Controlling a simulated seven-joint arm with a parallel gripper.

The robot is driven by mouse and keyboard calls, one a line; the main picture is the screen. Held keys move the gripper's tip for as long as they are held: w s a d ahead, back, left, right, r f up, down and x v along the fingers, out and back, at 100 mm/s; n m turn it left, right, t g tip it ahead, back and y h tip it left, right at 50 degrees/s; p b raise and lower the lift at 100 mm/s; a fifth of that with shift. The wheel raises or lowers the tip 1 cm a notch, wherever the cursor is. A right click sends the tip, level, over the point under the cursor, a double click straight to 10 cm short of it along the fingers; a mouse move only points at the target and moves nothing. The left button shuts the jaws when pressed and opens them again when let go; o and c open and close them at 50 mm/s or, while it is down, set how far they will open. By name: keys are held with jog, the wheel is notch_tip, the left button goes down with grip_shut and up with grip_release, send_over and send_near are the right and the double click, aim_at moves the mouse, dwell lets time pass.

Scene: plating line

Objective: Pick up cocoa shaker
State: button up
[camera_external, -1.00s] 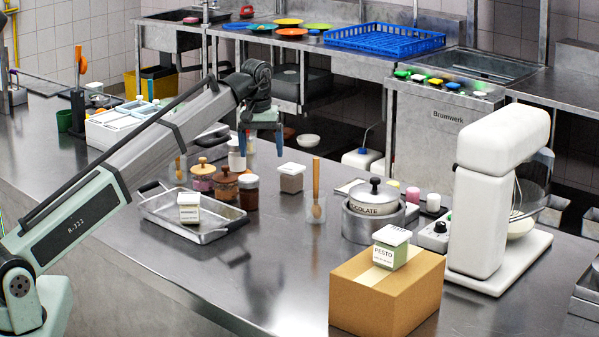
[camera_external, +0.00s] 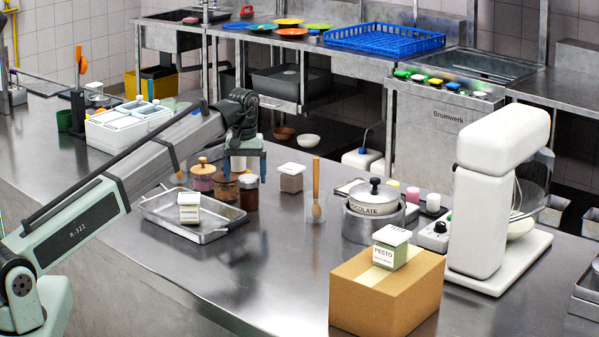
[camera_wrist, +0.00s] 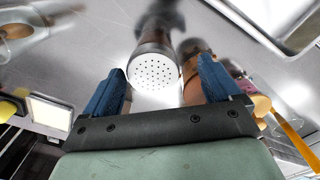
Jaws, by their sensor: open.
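In the wrist view the cocoa shaker (camera_wrist: 154,70) shows a pale lid dotted with holes and a dark brown body. It lies in line with the gap between the two blue fingers of my gripper (camera_wrist: 163,88), which are apart with nothing held. In the external view the brown jar with a flat pale lid (camera_external: 248,195) appears to be the shaker, at the right end of a row of jars. My gripper (camera_external: 245,178) is above it, fingers pointing down. I cannot tell how much height separates the fingertips from the lid.
A white-lidded container (camera_external: 291,178) and a glass with a wooden spoon (camera_external: 316,205) stand to the right.

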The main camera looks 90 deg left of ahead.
aim_at(249, 190)
jog(key=shift+w+f, duration=0.2)
jog(key=shift+f, duration=1.15)
jog(key=shift+w+f, duration=0.2)
jog(key=shift+f, duration=1.1)
jog(key=c, duration=1.2)
jog(key=shift+r, duration=0.1)
